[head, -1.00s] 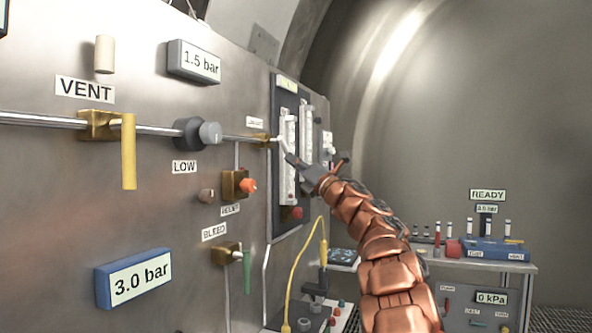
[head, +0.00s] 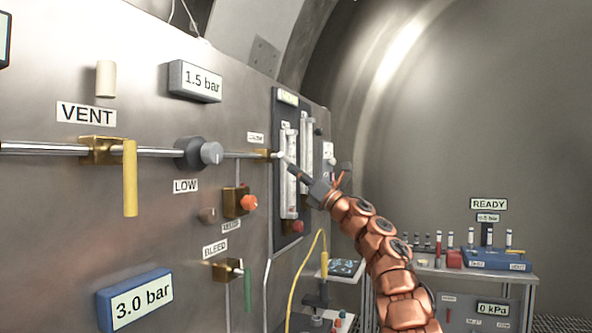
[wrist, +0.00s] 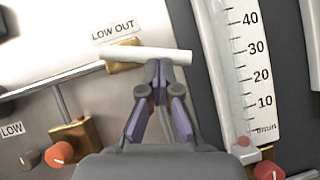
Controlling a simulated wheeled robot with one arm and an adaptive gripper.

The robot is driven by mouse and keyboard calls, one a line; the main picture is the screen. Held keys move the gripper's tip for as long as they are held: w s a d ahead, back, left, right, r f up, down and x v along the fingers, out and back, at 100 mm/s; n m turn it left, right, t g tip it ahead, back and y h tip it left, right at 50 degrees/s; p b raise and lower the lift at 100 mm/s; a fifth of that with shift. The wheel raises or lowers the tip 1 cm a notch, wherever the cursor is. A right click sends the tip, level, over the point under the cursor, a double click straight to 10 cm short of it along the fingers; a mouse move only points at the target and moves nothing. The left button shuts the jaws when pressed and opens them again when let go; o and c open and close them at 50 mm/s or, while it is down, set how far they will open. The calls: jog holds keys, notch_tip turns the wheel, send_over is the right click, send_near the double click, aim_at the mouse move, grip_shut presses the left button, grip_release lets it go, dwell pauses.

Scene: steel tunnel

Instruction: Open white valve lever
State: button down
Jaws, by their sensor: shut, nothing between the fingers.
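The white valve lever (wrist: 150,54) lies nearly level in the wrist view, just under the LOW OUT label (wrist: 114,33). Its brass valve body (wrist: 122,68) is at its left, partly behind it. In the head view the white lever (head: 280,156) is small, at the right end of the pipe by the brass body (head: 263,154). My gripper (wrist: 159,68) is shut and empty. Its fingertips are just below the lever's right half in the picture; I cannot tell whether they touch it. My gripper (head: 291,166) reaches the panel from the right in the head view.
Flow meter tubes (wrist: 236,80) stand close to the right of my gripper. An orange-red knob (head: 249,203) sits below left of the valve. A yellow VENT lever (head: 130,178) and a green BLEED lever (head: 247,290) are farther left. A bench (head: 440,266) stands at the right.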

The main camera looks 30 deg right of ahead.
jog(key=shift+w+d+r+n+g+y+p, duration=0.15)
jog(key=shift+r+n+g+y+p, duration=0.2)
jog(key=shift+n+y+p, duration=0.4)
jog(key=n+p, duration=0.1)
jog(key=n+y+p, duration=0.1)
jog(key=p, duration=0.1)
jog(key=shift+w+d+r+n+g+p, duration=0.15)
jog(key=shift+r+n+g+p, duration=0.1)
jog(key=shift+r+g+p, duration=0.1)
jog(key=shift+d+n+g+y+p, duration=0.1)
jog(key=shift+n+g+y+p, duration=0.4)
jog(key=shift+n+y+p, duration=0.6)
jog(key=shift+f+h, duration=0.1)
jog(key=shift+h, duration=0.15)
jog(key=a+f+b+v, duration=0.1)
jog(key=b+v, duration=0.5)
jog(key=v, duration=0.6)
jog(key=shift+f, duration=0.75)
jog(key=shift+a, duration=0.1)
